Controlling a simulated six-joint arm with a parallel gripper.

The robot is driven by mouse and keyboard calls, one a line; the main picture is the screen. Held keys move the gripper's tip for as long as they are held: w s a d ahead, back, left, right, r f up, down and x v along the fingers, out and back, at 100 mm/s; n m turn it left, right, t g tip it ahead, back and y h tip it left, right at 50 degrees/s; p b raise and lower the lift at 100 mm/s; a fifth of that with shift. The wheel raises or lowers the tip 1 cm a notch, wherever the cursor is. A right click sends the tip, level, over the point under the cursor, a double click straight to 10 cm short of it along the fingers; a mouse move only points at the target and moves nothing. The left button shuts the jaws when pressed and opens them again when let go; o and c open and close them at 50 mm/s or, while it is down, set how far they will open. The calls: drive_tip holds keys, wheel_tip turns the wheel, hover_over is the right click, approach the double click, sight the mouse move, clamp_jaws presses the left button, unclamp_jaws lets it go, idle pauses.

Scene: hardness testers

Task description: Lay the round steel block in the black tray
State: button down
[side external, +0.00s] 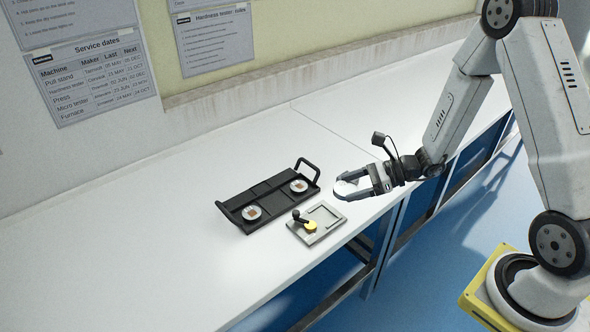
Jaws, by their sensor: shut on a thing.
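A grey square fixture (328,217) with a yellow round part (310,226) and a black lever stands just in front of the tray. The bench (150,255) is clear to the left and behind the tray. Posters hang on the wall behind.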

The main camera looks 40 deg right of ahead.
drive_tip(key=w+a+r+m+t+h, duration=0.1)
drive_tip(key=w+r+m+t+h, duration=0.2)
drive_tip(key=w+r+m+h, duration=0.1)
drive_tip(key=shift+w+a+r+m, duration=0.3)
drive_tip(key=shift+w+r, duration=0.2)
drive_tip(key=shift+r, duration=0.45)
drive_tip(key=shift+d+f, duration=0.1)
drive_tip(key=s+d+f+n+g+y, duration=0.2)
drive_tip(key=s+f+n+g+y, duration=0.3)
drive_tip(key=s+f, duration=0.4)
drive_tip(key=shift+s+d+n+g+y, duration=0.35)
drive_tip(key=shift+s+n+g, duration=0.4)
drive_tip(key=shift+n, duration=0.65)
drive_tip(key=shift+w, duration=0.1)
